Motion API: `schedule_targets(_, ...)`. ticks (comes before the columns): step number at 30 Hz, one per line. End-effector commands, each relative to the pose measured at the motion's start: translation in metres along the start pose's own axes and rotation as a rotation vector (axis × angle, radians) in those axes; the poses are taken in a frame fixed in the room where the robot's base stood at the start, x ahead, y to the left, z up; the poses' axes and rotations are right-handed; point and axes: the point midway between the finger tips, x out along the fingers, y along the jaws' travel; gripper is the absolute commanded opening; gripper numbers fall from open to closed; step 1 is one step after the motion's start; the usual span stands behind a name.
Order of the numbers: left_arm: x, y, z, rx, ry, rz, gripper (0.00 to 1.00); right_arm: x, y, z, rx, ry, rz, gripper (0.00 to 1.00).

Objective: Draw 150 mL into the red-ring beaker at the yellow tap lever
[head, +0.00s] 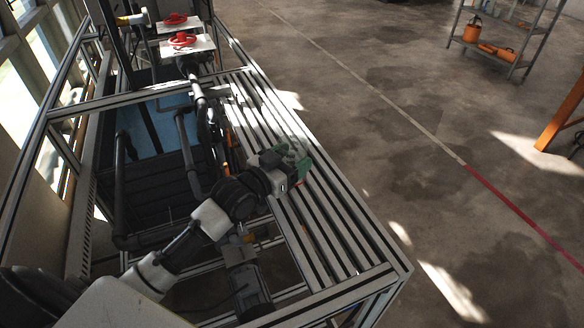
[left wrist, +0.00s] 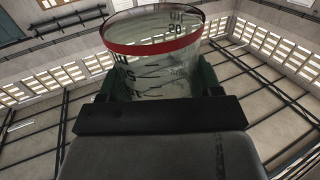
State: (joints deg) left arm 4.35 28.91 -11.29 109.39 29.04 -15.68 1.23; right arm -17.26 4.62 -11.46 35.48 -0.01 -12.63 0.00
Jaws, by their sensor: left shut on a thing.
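In the left wrist view, the clear beaker (left wrist: 152,62) has a red ring (left wrist: 150,47) near its rim and dark printed marks. It stands between the dark green fingers of my left gripper (left wrist: 150,85), which is shut on it. In the head view, my left gripper (head: 292,168) holds the beaker (head: 293,150), faint there, above the slatted rack. I cannot make out any liquid in it. A small yellow piece (head: 123,20), perhaps the yellow tap lever, shows at the top left, far from the gripper. My right gripper is not in view.
The slatted metal rack (head: 345,225) runs along the right of the frame. Two red handwheels (head: 182,40) on white plates stand at the far end. Dark pipes (head: 190,150) fill the left bay. Open floor lies to the right, with a shelf (head: 497,38) at the back.

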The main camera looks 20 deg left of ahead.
Motion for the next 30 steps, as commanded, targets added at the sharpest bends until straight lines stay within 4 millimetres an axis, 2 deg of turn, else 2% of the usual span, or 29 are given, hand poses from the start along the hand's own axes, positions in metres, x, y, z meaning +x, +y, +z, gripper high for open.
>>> schedule_targets(3, 0.0, 0.0, 0.02, -0.003, -0.005, 0.0, 0.41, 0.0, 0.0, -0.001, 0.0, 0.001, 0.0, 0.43)
schedule_targets(6, 0.0, 0.0, 0.03, -0.002, -0.003, 0.0, 0.41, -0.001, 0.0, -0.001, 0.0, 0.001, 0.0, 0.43)
schedule_targets(18, 0.0, 0.0, 0.036, -0.001, -0.001, 0.0, 0.41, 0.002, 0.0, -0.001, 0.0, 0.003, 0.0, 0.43)
schedule_targets(19, 0.0, 0.0, 0.035, -0.001, -0.001, 0.0, 0.69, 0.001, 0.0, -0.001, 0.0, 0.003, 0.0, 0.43)
schedule_targets(23, 0.0, 0.0, 0.035, -0.001, -0.001, 0.0, 0.89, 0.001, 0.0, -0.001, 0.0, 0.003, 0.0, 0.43)
schedule_targets(30, 0.0, 0.0, 0.034, -0.001, -0.001, 0.0, 0.9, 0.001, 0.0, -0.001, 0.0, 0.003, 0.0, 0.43)
